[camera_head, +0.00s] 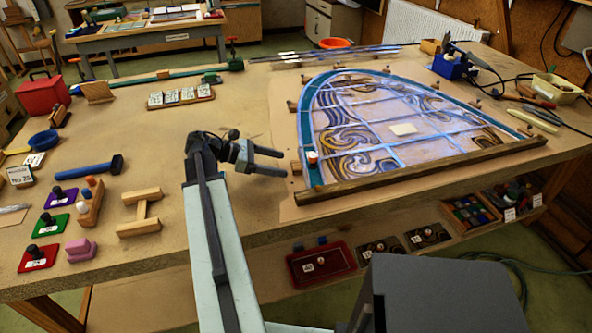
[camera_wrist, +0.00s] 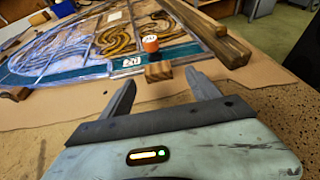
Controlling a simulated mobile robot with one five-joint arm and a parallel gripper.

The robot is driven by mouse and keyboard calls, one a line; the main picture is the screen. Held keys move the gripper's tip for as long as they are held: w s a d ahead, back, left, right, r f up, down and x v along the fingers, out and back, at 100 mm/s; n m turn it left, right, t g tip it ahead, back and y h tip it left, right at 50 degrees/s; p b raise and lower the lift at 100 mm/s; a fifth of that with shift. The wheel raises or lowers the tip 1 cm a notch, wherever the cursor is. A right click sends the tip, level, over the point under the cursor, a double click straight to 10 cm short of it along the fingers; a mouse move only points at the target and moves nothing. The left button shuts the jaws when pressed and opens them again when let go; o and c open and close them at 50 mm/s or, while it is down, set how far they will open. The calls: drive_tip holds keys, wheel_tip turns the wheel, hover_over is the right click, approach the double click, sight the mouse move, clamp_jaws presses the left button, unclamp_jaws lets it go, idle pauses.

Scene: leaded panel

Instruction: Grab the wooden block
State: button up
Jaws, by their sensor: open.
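A small wooden block (camera_wrist: 158,71) lies at the panel's near corner in the wrist view, just beyond my open fingertips and roughly centred between them. It also shows in the head view as a small brown piece (camera_head: 296,167) at the left corner of the leaded panel (camera_head: 400,129). My gripper (camera_head: 284,163) is open and empty, low over the table and pointing right toward the block. In the wrist view my gripper (camera_wrist: 160,78) has one finger on each side of the gap. I cannot tell whether it touches the block.
A long wooden bar (camera_head: 420,172) runs along the panel's front edge, close to the right finger. A wooden H-shaped piece (camera_head: 140,212) and a blue hammer (camera_head: 90,168) lie left. The table between is clear.

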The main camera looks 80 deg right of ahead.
sight(292, 165)
drive_tip(key=b+x, duration=0.2)
drive_tip(key=x, duration=0.3)
drive_tip(key=shift+d, duration=0.2)
clamp_jaws()
wheel_tip(292, 165, up, 10)
drive_tip(key=p, duration=1)
